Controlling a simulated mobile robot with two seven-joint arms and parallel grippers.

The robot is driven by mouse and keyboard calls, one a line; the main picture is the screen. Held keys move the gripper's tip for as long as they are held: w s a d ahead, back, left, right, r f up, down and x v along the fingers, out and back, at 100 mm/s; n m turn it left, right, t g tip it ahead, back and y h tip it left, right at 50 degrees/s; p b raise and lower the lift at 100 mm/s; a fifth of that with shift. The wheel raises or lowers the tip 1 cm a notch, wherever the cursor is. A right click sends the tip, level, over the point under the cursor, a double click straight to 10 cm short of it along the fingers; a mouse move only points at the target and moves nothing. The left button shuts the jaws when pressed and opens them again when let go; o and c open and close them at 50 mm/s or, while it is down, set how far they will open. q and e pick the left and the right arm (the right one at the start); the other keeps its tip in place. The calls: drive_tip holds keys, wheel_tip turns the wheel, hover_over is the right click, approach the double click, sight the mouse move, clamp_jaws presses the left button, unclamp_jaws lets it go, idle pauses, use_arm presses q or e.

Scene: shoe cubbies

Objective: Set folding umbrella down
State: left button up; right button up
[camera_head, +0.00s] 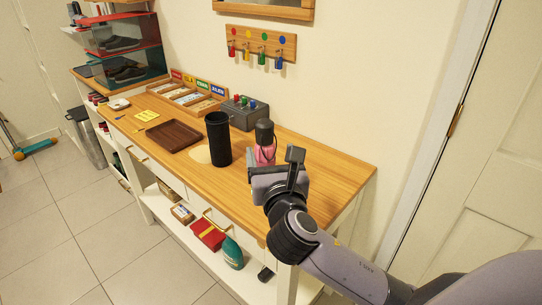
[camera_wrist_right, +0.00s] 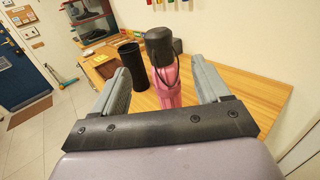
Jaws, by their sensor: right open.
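The folding umbrella (camera_head: 265,154) is pink with a black handle and a strap loop. It stands upright on the wooden bench top (camera_head: 320,160), near the right end. It also shows in the right wrist view (camera_wrist_right: 167,88), between the two grey fingers of my right gripper (camera_wrist_right: 160,72). My right gripper (camera_head: 280,168) is open, with a gap visible on each side of the umbrella. In the head view the gripper hides the umbrella's lower part. My left gripper is in neither view.
A tall black cylinder (camera_head: 217,139) stands just left of the umbrella. A dark brown tray (camera_head: 174,136) and a grey box with coloured knobs (camera_head: 245,112) are farther left and back. Key hooks (camera_head: 261,46) hang on the wall. The bench's right end is clear.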

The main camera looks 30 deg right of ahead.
drive_tip(key=shift+s+a, duration=0.15)
drive_tip(key=shift+s, duration=0.25)
idle(0.4)
drive_tip(key=s+f+m+g+y, duration=0.2)
drive_tip(key=s+f+m+g, duration=0.5)
drive_tip(key=s+f+m, duration=0.7)
drive_tip(key=s+a+f+m+g+y, duration=0.2)
drive_tip(key=s+f+m+g+y, duration=0.4)
drive_tip(key=s+m, duration=0.9)
drive_tip(key=w+a+f+t, duration=0.2)
drive_tip(key=w+f+t, duration=0.4)
drive_tip(key=f, duration=0.5)
drive_tip(key=shift+w+a+m, duration=0.3)
drive_tip(key=shift+w+m, duration=0.1)
drive_tip(key=shift+w, duration=0.55)
